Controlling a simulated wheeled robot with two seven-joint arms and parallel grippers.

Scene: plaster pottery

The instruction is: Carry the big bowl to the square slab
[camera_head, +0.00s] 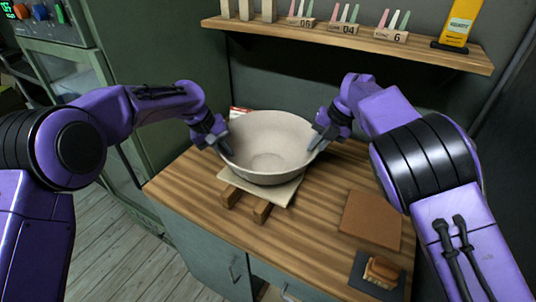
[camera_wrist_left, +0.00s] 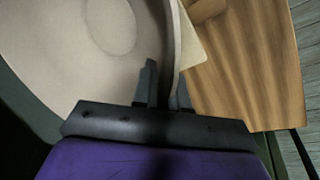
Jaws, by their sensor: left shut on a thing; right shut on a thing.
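The big bowl (camera_head: 268,165), pale and wide, is upright at the back of the wooden worktop. It is over a pale square board (camera_head: 284,194) with wooden strips under it; I cannot tell if the bowl touches the board. My left gripper (camera_head: 222,144) is shut on the bowl's left rim; in the left wrist view the bowl wall (camera_wrist_left: 173,45) runs between its fingers (camera_wrist_left: 165,88). My right gripper (camera_head: 317,143) is shut on the bowl's right rim. A flat brown square slab (camera_head: 371,221) lies bare on the worktop at the front right.
A dark pad (camera_head: 362,282) with a wooden-backed block or brush (camera_head: 382,272) lies in front of the brown slab. A shelf (camera_head: 345,42) with labelled stands and a yellow packet (camera_head: 459,22) hangs above. The worktop (camera_head: 320,215) between board and slab is clear.

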